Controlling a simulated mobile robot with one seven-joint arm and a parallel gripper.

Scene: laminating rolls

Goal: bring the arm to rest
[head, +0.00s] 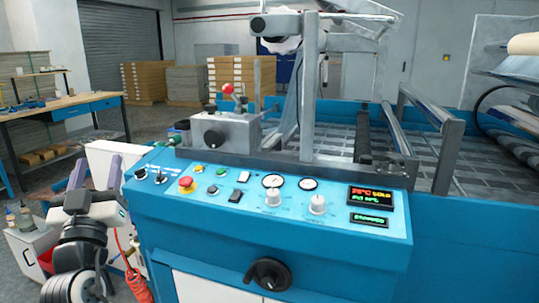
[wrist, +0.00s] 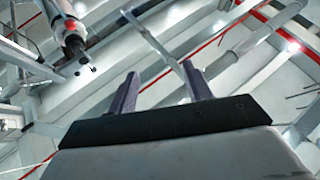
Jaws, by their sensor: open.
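My gripper (head: 95,173) is at the lower left of the head view, to the left of the blue machine's control panel (head: 338,232). Its two grey-purple fingers point up and stand apart, with nothing between them. In the wrist view my gripper (wrist: 160,88) shows both fingers spread, with the ceiling and its beams behind them. My arm below it is folded close, in the lower left corner of the head view.
The panel carries a red emergency button (head: 186,183), dials, switches and a black handwheel (head: 268,274). A white cart (head: 28,250) with bottles stands at the far left, close to my arm. A workbench (head: 60,107) and stacked boxes (head: 240,80) are farther back.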

